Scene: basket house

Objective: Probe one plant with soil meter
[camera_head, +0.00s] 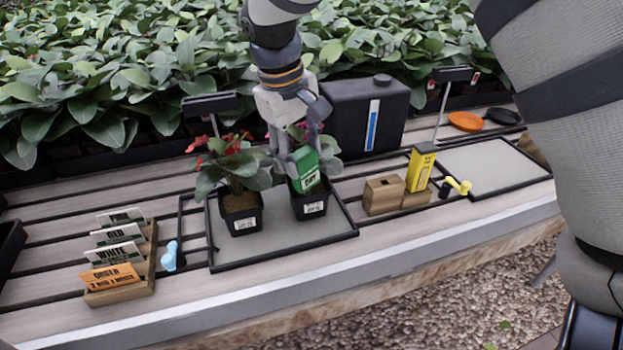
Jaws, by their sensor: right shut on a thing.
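Two potted plants stand on a grey tray (285,246) with a black rim. The left plant (238,165) has red flowers and a black pot with a white label. The right plant (328,165) has pinkish flowers and a similar black pot (311,207). My right gripper (297,150) comes down from above and is shut on a green soil meter (305,172) with a white label. The meter is directly over the right pot, its lower end at the soil. Whether its probe is in the soil is hidden. My left gripper is not in view.
A wooden block holder (383,194) holds a yellow meter (420,169) at its right side. A wooden rack of label cards (120,288) stands at left. A black canister (364,115) stands behind the plants. An empty grey tray (490,168) lies at right.

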